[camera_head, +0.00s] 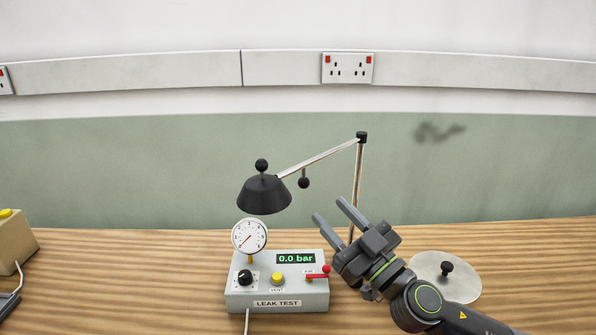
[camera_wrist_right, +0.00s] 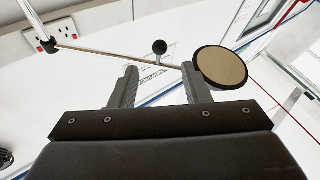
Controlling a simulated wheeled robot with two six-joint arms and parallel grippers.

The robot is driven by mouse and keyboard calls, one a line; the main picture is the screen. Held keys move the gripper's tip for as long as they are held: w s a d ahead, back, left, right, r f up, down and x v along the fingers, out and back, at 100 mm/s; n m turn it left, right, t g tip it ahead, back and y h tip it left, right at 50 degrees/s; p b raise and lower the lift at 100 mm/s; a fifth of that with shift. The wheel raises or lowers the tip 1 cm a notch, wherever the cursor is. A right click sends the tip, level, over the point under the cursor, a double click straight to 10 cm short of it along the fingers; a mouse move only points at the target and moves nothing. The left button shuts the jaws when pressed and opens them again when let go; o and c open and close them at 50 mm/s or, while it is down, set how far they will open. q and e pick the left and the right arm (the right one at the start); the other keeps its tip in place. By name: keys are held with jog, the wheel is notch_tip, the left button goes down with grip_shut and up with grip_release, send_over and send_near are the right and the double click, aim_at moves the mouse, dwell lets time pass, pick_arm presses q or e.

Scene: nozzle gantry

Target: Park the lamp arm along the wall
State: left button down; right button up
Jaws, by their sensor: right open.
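The lamp arm (camera_head: 325,157) is a thin metal bar running from the top of an upright post (camera_head: 358,180) down to the left. It carries a black lamp shade (camera_head: 263,195) with a ball on top. A black knob (camera_head: 303,182) hangs below the arm partway along. My right gripper (camera_head: 331,212) is open and empty, below and right of the knob, its fingers pointing up and left. In the right wrist view, the lamp arm (camera_wrist_right: 105,55), knob (camera_wrist_right: 160,47) and round underside of the shade (camera_wrist_right: 222,68) show beyond the open fingers (camera_wrist_right: 160,76). The left gripper is out of view.
The leak test box (camera_head: 277,285) with its gauge (camera_head: 249,237) stands below the shade. A round metal plate (camera_head: 463,283) with a black knob lies right of my right gripper. A yellow-buttoned box (camera_head: 12,240) is at far left. The green wall (camera_head: 120,170) is behind.

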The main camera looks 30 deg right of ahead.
aim_at(300, 179)
jog(key=p+x, duration=0.6)
jog(key=x, duration=0.4)
jog(key=shift+w+r+p, duration=0.2)
jog(key=shift+r+p, duration=0.05)
jog(key=shift+p, duration=0.15)
jog(key=shift+w+a, duration=0.1)
jog(key=shift+w, duration=0.35)
grip_shut()
